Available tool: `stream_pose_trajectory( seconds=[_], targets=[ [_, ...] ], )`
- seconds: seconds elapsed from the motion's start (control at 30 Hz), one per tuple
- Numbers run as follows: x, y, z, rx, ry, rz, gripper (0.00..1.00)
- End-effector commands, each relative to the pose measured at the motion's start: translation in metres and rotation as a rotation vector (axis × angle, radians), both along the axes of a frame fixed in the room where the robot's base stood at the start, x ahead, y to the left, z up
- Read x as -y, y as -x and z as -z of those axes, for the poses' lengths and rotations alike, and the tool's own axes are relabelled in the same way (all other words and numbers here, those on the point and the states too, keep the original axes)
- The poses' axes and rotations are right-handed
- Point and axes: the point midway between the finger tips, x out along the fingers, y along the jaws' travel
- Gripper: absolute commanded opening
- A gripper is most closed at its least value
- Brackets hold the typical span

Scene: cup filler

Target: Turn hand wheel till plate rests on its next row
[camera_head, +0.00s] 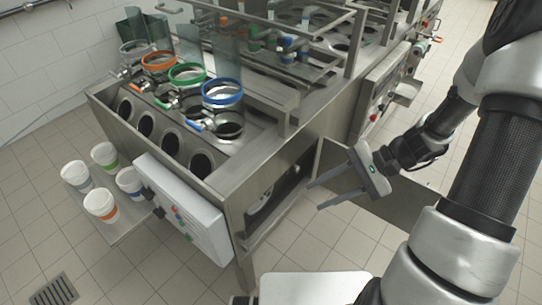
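The hand wheel (262,203) seems to be the rounded grey part seen inside the open side bay of the steel machine; it is small and partly in shadow. My gripper (313,196) is to the right of that opening, its two fingers spread and pointing left toward it. Nothing is between the fingers. It looks apart from the wheel. The plate and its rows cannot be clearly made out.
An open steel door panel (385,200) stands behind my gripper. A control box (182,208) with buttons is on the machine's front. Several cups (101,205) stand on a low shelf (128,228) at left. Tiled floor (320,245) is free below my gripper.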

Motion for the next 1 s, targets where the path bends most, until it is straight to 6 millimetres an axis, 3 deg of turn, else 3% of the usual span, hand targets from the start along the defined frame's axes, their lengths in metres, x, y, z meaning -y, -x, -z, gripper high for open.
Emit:
stream_pose_trajectory(
  seconds=[0.03,0.2,0.4,0.5,0.7,0.87,1.0],
  targets=[
    [0.001,-0.002,0.029,-0.048,-0.082,0.073,0.36],
    [0.002,-0.015,0.095,-0.145,-0.333,0.319,0.36],
    [0.006,-0.027,0.17,-0.218,-0.595,0.627,0.36],
    [0.007,-0.03,0.196,-0.238,-0.685,0.75,0.36],
    [0.008,-0.032,0.221,-0.253,-0.766,0.87,0.36],
    [-0.002,-0.039,0.222,-0.254,-0.771,0.878,0.36],
    [-0.022,-0.054,0.222,-0.255,-0.772,0.875,0.36]
  ],
)
